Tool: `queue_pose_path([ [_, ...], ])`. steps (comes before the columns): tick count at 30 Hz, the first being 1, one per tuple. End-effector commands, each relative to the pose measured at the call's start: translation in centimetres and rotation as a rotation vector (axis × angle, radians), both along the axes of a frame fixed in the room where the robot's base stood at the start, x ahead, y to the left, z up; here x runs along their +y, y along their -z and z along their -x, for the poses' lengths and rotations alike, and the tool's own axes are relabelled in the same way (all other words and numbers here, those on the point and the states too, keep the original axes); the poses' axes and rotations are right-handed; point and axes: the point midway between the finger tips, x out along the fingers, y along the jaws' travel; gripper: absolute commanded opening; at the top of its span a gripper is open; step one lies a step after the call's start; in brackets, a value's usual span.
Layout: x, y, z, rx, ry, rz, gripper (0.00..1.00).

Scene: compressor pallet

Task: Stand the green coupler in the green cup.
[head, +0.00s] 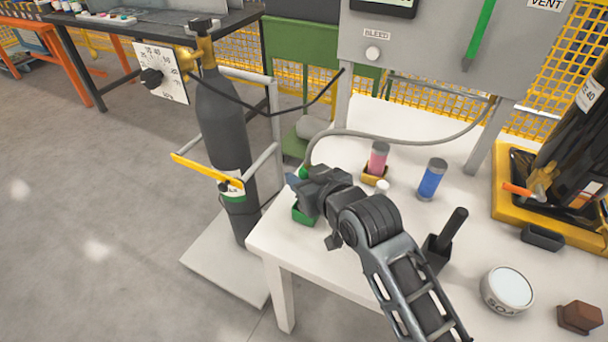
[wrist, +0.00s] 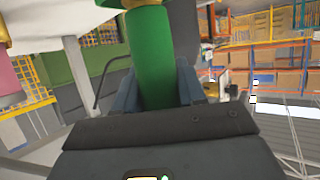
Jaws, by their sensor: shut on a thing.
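The green coupler (wrist: 152,60) is held upright between the fingers of my gripper (wrist: 153,85) in the wrist view. In the head view a small green part of the coupler (head: 305,173) shows at the tip of my gripper (head: 298,182), where the grey hose ends. The green cup (head: 303,215) sits near the table's left corner, just below my gripper in the picture and partly hidden by it. I cannot tell whether the coupler's lower end is inside the cup.
A yellow cup with a pink cylinder (head: 378,160), a blue cylinder (head: 432,180) and a black holder with a handle (head: 443,243) stand on the white table (head: 345,285). The grey hose (head: 400,138) arcs to the panel. A gas cylinder (head: 225,120) stands left.

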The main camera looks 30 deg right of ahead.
Motion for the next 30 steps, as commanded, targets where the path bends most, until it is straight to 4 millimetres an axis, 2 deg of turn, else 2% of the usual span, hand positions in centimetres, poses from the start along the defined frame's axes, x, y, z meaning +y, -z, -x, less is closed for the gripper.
queue_pose_path([
  [29, 0.0, 1.2, 0.0, -0.001, 0.0, 0.0, 0.01],
  [30, 0.0, 1.1, 0.0, -0.001, 0.0, 0.0, 0.43],
])
